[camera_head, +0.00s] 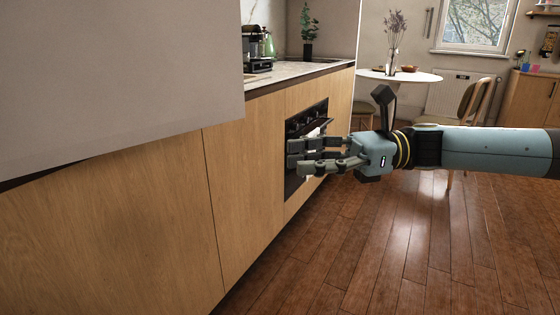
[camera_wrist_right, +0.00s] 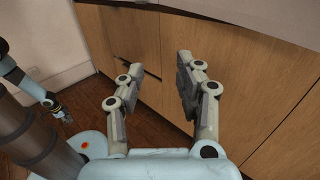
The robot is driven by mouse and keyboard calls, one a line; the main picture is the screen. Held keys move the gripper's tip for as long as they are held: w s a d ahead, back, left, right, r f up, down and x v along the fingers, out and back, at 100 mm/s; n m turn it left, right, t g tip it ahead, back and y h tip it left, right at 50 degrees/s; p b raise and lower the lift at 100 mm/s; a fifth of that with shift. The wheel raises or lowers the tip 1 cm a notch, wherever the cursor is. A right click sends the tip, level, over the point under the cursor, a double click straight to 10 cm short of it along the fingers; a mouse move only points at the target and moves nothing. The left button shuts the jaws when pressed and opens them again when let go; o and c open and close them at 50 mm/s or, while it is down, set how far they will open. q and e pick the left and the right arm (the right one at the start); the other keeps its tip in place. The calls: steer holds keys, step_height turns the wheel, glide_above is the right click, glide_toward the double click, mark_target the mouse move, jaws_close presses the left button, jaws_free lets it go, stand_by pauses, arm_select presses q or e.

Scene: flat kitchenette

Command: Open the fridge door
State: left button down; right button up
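A large pale grey panel (camera_head: 120,70) fills the upper left of the head view. It stands out in front of wood fronts, with a dark gap under its lower left edge. I cannot tell whether it is the fridge door, and no handle shows on it.
A built-in oven (camera_head: 300,118) sits in the counter run behind the right gripper. A coffee machine (camera_head: 257,50) and a plant (camera_head: 308,28) stand on the counter. A round white table (camera_head: 420,77) and a chair (camera_head: 470,105) are farther back. The wood floor (camera_head: 400,260) is clear.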

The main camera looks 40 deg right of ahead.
steer(key=v, duration=0.7)
steer(key=shift+d, duration=0.3)
